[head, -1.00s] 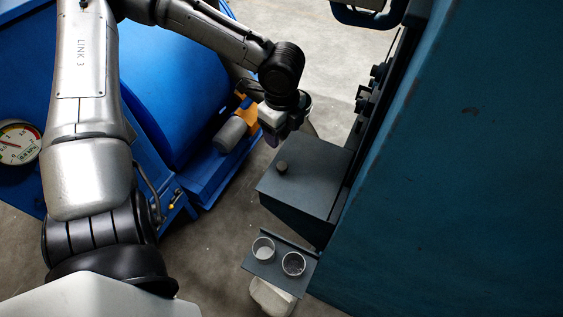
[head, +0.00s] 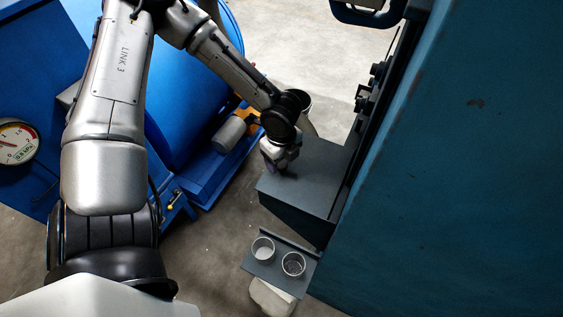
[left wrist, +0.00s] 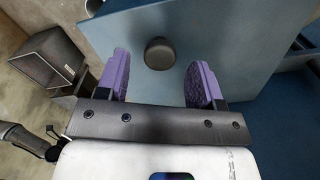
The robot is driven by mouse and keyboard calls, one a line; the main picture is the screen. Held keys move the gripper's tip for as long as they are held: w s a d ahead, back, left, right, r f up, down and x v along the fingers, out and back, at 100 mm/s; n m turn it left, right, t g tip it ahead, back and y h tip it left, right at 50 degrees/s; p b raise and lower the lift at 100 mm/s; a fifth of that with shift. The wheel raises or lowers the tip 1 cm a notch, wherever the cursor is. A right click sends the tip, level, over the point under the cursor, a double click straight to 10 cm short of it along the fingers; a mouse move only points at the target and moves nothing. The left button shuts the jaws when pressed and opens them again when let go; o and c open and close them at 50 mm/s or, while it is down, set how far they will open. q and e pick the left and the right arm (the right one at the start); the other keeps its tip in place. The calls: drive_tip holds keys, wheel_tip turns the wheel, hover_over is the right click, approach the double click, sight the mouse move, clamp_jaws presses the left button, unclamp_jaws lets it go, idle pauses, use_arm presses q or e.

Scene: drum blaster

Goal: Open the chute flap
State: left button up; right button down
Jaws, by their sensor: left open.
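The chute flap (head: 312,175) is a flat dark grey lid on the chute box at the side of the teal machine, and it looks closed. Its round dark knob (left wrist: 159,54) shows in the left wrist view, between the tips of the two purple fingers with a gap on each side. My left gripper (left wrist: 162,72) is open around the knob, not visibly touching it. In the head view my left gripper (head: 274,164) is over the left part of the flap and hides the knob. My right gripper is not in view.
A small shelf with two round cups (head: 263,249) (head: 293,264) sits below the chute box. The teal machine wall (head: 450,200) stands close on the right. A blue drum machine (head: 195,95) with a gauge (head: 15,142) is on the left. Bare floor lies between.

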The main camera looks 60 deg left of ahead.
use_arm(q)
drive_tip(key=shift+f, duration=0.95)
clamp_jaws()
